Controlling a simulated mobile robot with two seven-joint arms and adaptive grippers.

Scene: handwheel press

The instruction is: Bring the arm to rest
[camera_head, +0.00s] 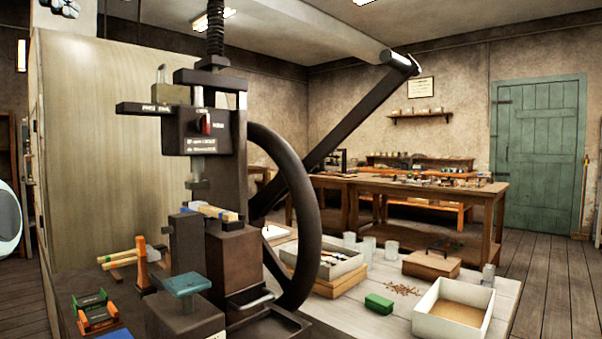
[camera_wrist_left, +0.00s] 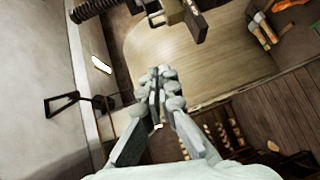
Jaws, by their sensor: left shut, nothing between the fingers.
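My left gripper (camera_head: 62,7) shows at the top left edge of the head view, high above the wooden panel, with most of the arm out of frame. In the left wrist view its fingers (camera_wrist_left: 159,100) are together with nothing between them. The dark press (camera_head: 208,130) stands on the bench to the right of the gripper, apart from it. It has a vertical screw (camera_head: 215,30), a large dark handwheel (camera_head: 312,220) and a long bar (camera_head: 340,135) slanting up to the right. Part of the press also shows in the left wrist view (camera_wrist_left: 190,15).
A pale wooden panel (camera_head: 100,120) stands behind the press. Wooden-handled tools (camera_head: 122,257), a green-topped block (camera_head: 187,283), a green box (camera_head: 379,303) and an open white tray (camera_head: 455,310) are on the bench. The air around my gripper looks clear.

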